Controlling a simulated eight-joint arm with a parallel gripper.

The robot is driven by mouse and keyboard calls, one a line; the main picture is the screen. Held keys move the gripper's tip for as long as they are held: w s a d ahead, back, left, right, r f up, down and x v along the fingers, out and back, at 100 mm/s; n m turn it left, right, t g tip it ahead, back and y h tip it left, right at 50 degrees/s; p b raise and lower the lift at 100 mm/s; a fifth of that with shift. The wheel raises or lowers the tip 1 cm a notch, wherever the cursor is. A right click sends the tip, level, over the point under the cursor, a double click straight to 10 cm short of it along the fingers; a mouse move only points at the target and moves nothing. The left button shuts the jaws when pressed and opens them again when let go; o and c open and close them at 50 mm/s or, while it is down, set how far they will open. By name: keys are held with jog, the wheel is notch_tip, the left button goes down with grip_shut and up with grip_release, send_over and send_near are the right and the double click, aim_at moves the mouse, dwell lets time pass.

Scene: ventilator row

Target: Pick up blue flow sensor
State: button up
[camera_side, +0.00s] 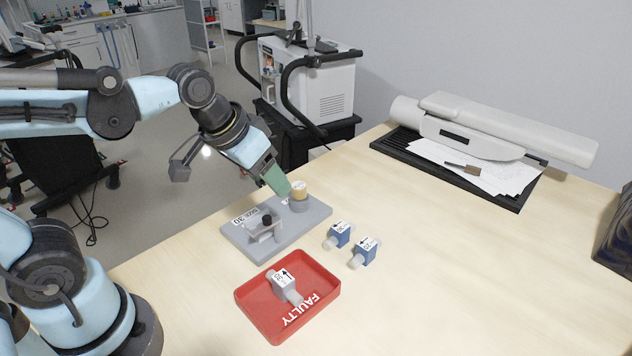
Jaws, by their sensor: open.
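Two blue flow sensors lie close together on the table right of the grey fixture. One blue flow sensor (339,235) is a little farther back. The other blue flow sensor (365,252) is nearer and to its right. Both have white labels and pale round ends. My gripper (279,186) is open above the back of the grey fixture, beside the tan-topped round post. It is up and left of both sensors, apart from them. Its far finger is partly hidden.
The grey fixture plate (243,243) carries a clear holder and the round post (299,196). A red FAULTY tray (325,305) in front holds a grey-white sensor (285,284). A white machine on a black tray (395,150) stands at the back right.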

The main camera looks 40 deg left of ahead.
jog(key=w+d+g, duration=0.3)
jog(key=w+d, duration=0.1)
jog(key=w, duration=0.2)
jog(key=g, duration=0.3)
send_over(341, 226)
notch_tip(341, 226, down, 3)
jog(key=f, duration=0.7)
jog(key=shift+s+d, duration=0.1)
jog(key=shift+s, duration=0.3)
jog(key=shift+w+f, duration=0.2)
jog(key=shift+f, duration=1.1)
jog(key=shift+w+f, duration=0.15)
jog(key=shift+f, duration=1.15)
jog(key=c, duration=1)
jog(key=shift+r, duration=0.1)
jog(key=shift+c, duration=0.2)
